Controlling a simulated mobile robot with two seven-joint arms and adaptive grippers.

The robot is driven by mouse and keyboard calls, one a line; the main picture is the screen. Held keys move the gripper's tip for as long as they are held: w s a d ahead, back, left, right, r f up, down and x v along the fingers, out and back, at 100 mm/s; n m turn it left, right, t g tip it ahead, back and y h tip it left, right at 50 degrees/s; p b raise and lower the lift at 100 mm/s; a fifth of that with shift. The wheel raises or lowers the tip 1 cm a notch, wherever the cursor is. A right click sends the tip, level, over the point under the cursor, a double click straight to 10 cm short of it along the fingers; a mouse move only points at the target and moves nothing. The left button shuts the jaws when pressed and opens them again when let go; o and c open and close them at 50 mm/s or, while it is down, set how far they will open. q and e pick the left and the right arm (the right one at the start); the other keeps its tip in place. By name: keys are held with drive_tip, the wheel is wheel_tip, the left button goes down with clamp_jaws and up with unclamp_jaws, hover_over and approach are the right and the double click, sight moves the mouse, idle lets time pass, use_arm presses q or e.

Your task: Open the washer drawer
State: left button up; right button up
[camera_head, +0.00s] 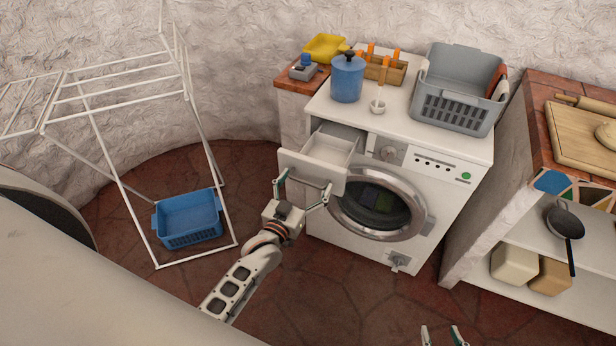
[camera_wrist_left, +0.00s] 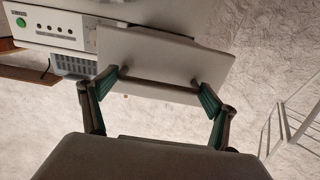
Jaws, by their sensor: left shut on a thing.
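The white washer (camera_head: 330,222) stands against the wall, its round door closed. Its drawer (camera_head: 327,148) at the upper left is pulled out, and the hollow inside shows from above. My left gripper (camera_head: 304,186) is at the drawer's front, its fingers spread wide and shut on the drawer handle. In the left wrist view the fingers sit at the two ends of the handle bar (camera_wrist_left: 158,86), under the drawer front (camera_wrist_left: 165,55). My right gripper (camera_head: 443,336) shows only its fingertips at the bottom edge, apart and with nothing between them.
A blue pot (camera_head: 347,80), a white mortar (camera_head: 377,106), a wooden caddy (camera_head: 382,70) and a grey basket (camera_head: 458,92) stand on the washer. A drying rack (camera_head: 118,185) and blue basket (camera_head: 188,217) are at left. A shelf counter (camera_head: 545,125) is at right. Floor before the washer is clear.

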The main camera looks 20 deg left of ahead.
use_arm(q)
drive_tip(key=shift+d, duration=0.15)
drive_tip(key=o, duration=1.3)
drive_tip(key=shift+s, duration=0.1)
drive_tip(key=s, duration=1.1)
drive_tip(key=shift+s+a, duration=0.2)
drive_tip(key=shift+s, duration=0.2)
drive_tip(key=s+d+f+m+g+h, duration=0.2)
drive_tip(key=s+d+f+m+g, duration=0.2)
drive_tip(key=s+f+g, duration=0.3)
drive_tip(key=s+f, duration=0.2)
drive_tip(key=s, duration=0.3)
drive_tip(key=shift+s+d, duration=0.3)
drive_tip(key=shift+s, duration=0.1)
